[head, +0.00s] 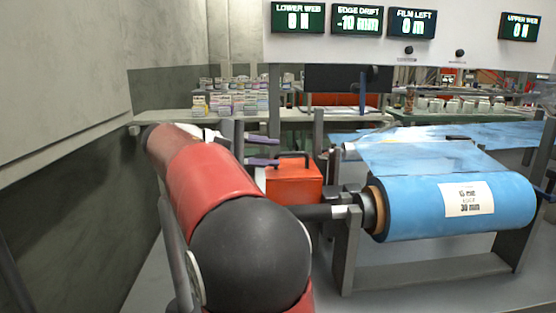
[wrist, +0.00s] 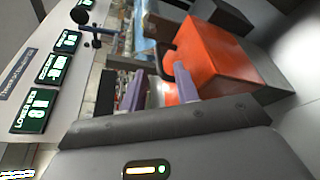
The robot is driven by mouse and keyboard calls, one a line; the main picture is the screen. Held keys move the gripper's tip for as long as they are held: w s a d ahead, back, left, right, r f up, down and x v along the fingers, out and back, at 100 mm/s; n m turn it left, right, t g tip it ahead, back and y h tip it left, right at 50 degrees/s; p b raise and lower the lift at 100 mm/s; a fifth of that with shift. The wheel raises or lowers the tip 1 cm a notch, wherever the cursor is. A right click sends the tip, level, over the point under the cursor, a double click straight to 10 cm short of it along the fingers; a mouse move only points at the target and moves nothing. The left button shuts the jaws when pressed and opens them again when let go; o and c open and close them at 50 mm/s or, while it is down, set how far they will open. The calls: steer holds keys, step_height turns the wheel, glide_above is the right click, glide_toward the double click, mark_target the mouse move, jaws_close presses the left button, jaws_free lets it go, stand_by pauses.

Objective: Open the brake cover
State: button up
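The orange-red brake cover (head: 293,184) is a box with a black arched handle (head: 293,155) on top, left of the blue film roll's shaft. It looks closed. The cover also shows large and tilted in the wrist view (wrist: 215,60), with its handle (wrist: 163,62) at its left. My gripper (head: 275,151) reaches in from the left at about handle height. Its two purple-grey fingers (wrist: 160,76) are apart, with nothing held. In the wrist view the handle appears in line with the gap between them; I cannot tell how far beyond the tips it is.
A large blue film roll (head: 420,208) on a grey stand (head: 345,250) is to the right. Its black shaft (head: 322,212) lies in front of the cover. Benches with small stacked goods (head: 235,100) stand behind. A bare wall (head: 65,130) is at left.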

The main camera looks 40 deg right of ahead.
mark_target(283, 153)
steer(key=shift+b+x, duration=0.5)
steer(key=shift+x, duration=1.35)
jaws_close()
